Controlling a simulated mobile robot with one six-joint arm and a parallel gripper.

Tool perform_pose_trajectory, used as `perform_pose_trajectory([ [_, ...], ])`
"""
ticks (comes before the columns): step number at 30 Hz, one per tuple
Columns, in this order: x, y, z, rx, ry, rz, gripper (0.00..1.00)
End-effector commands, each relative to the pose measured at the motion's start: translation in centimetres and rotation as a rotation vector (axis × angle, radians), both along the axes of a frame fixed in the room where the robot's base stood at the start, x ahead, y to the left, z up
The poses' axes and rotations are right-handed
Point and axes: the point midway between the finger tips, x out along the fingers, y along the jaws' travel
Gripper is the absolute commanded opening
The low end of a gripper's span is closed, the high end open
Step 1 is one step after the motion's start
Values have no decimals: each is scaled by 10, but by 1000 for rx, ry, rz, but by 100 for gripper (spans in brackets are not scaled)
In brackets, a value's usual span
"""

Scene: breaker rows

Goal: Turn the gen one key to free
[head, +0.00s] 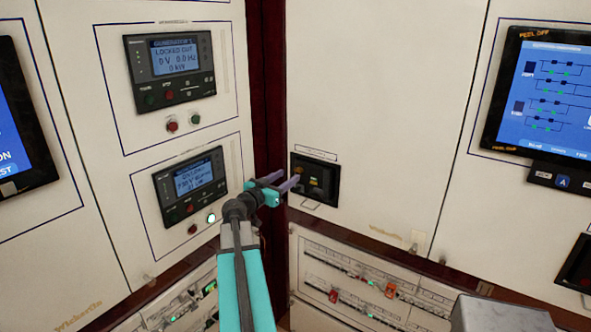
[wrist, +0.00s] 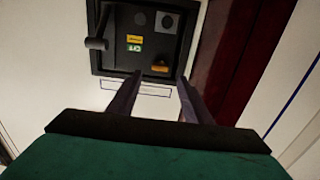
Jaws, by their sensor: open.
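A black recessed switch box (head: 329,190) is set in the right-hand cabinet. I cannot read which one is the gen one key. My gripper (head: 283,182) is open and empty in front of the box; in the wrist view its fingertips (wrist: 158,78) flank the area just below the orange-yellow piece, apparently not touching it. The generator 1 screen (head: 180,54) reads locked out.
A second generator screen (head: 189,180) with lit buttons is on the left cabinet, close to my arm. A dark red corner post (head: 268,100) stands between the cabinets. Breaker rows (head: 365,290) run below. A large blue display (head: 550,95) is at right.

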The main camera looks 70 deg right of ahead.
Motion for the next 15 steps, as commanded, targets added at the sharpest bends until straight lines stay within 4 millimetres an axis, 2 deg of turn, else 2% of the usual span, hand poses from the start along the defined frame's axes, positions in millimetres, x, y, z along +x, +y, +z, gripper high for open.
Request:
perform_pose_trajectory([
  [1,-1,-9,3,0,1,-1,45],
  [6,-7,-29,2,1,0,-2,45],
  [15,-14,-54,1,0,0,-2,45],
])
